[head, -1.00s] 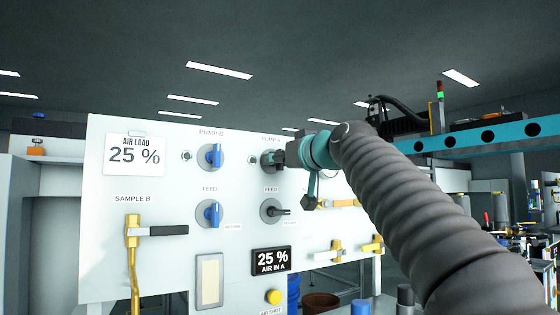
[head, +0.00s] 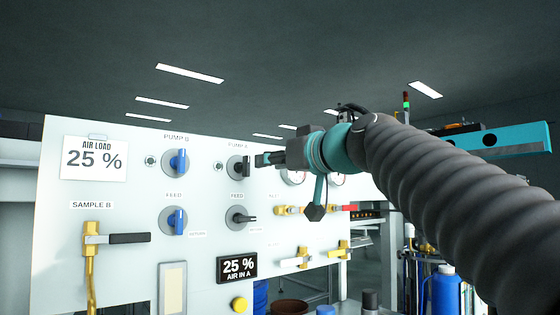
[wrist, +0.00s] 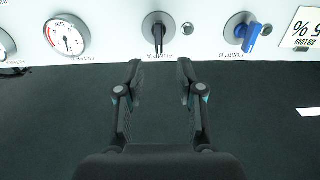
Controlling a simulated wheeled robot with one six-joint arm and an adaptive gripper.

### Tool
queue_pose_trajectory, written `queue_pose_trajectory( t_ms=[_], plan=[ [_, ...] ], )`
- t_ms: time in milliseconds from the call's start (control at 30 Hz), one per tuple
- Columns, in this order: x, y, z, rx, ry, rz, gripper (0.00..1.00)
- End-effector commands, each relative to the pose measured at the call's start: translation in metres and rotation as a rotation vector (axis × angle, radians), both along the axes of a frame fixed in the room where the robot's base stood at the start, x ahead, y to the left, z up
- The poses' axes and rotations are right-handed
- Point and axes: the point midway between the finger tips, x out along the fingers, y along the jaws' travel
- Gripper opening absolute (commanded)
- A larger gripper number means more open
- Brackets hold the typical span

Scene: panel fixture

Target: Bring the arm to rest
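My gripper (head: 266,159) is in front of the white panel (head: 130,275), just right of the black PUMP A knob (head: 238,166) in the head view. In the wrist view my gripper (wrist: 160,70) has its two fingers apart with nothing between them. The PUMP A knob (wrist: 159,36) stands beyond the fingertips there, with a gap between. My arm reaches in from the right of the head view.
The panel also carries a blue PUMP B knob (head: 179,162), a blue feed knob (head: 177,220), a black feed knob (head: 242,218), a SAMPLE B valve (head: 115,238) and a yellow button (head: 239,305). A display (head: 237,267) reads 25 % AIR IN A. A gauge (wrist: 66,37) sits beside PUMP A.

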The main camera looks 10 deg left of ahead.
Motion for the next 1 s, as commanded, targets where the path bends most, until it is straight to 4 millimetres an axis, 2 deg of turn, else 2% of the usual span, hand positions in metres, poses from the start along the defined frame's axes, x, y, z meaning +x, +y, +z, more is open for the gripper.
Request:
queue_pose_trajectory(
  t_ms=[200,767,867,967,1000],
  plan=[
    [-0.009,-0.011,0.000,0.001,-0.001,-0.001,0.38],
    [-0.010,-0.013,-0.002,-0.002,0.004,-0.003,0.38],
    [-0.010,-0.021,-0.016,-0.021,0.038,-0.025,0.38],
    [-0.013,-0.041,-0.047,-0.059,0.113,-0.072,0.38],
    [-0.015,-0.051,-0.065,-0.079,0.154,-0.098,0.38]
  ],
)
